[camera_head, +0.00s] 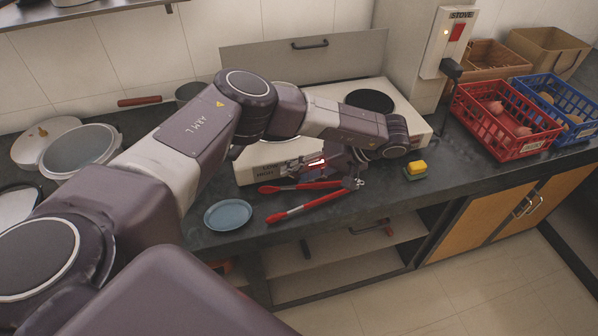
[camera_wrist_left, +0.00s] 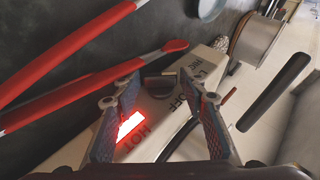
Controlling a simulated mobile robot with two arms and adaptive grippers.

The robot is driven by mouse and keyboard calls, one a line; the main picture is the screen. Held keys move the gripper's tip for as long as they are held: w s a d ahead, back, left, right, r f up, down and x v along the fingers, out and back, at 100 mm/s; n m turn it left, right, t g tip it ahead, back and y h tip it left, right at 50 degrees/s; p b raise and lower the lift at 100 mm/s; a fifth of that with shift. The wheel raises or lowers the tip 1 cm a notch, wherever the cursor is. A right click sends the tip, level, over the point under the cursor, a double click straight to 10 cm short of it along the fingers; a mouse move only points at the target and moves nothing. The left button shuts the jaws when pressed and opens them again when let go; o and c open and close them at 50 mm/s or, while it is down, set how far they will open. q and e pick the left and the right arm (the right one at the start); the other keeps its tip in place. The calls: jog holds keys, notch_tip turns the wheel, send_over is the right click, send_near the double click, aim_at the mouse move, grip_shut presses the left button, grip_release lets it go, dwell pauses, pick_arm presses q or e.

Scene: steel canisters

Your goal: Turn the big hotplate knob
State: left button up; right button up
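The cream hotplate (camera_head: 415,122) stands on the dark counter, with a round black plate (camera_head: 370,101) on its right part. My left arm reaches across it from the left and hides much of its top and front. My left gripper (camera_head: 336,164) is low at the hotplate's front. In the left wrist view its two fingers (camera_wrist_left: 160,76) are apart, with a dark knob (camera_wrist_left: 160,86) between their tips. I cannot tell whether they touch it. Lettering including OFF is beside the knob, and a red HOT light (camera_wrist_left: 130,125) glows. My right gripper is not in view.
Red-handled tongs (camera_head: 310,204) lie just in front of the hotplate. A blue plate (camera_head: 228,214) is left of them and a yellow sponge (camera_head: 416,168) is right. Red (camera_head: 505,140) and blue (camera_head: 560,122) crates stand at the right. A switch box (camera_head: 448,40) is on the wall.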

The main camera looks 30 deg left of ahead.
pick_arm(q)
jog(key=c, duration=0.9)
jog(key=shift+s+a+r+t+h+p, duration=0.15)
jog(key=shift+r+t+h+p, duration=0.35)
jog(key=shift+p, duration=0.75)
jog(key=shift+f+n+t+h+p, duration=0.15)
jog(key=shift+n+t+h+p, duration=0.25)
jog(key=shift+t+h, duration=0.3)
jog(key=shift+s+a+t+h, duration=0.1)
jog(key=shift+t+h, duration=0.2)
jog(key=shift+s+a+f+n+t+h, duration=0.15)
jog(key=shift+n+t+h, duration=0.15)
jog(key=shift+t+h, duration=0.2)
jog(key=shift+t+h+b, duration=0.6)
jog(key=shift+t+b, duration=0.1)
jog(key=shift+b, duration=0.1)
jog(key=shift+n+t+h+b, duration=0.3)
jog(key=shift+t+b, duration=0.1)
jog(key=shift+b, duration=0.05)
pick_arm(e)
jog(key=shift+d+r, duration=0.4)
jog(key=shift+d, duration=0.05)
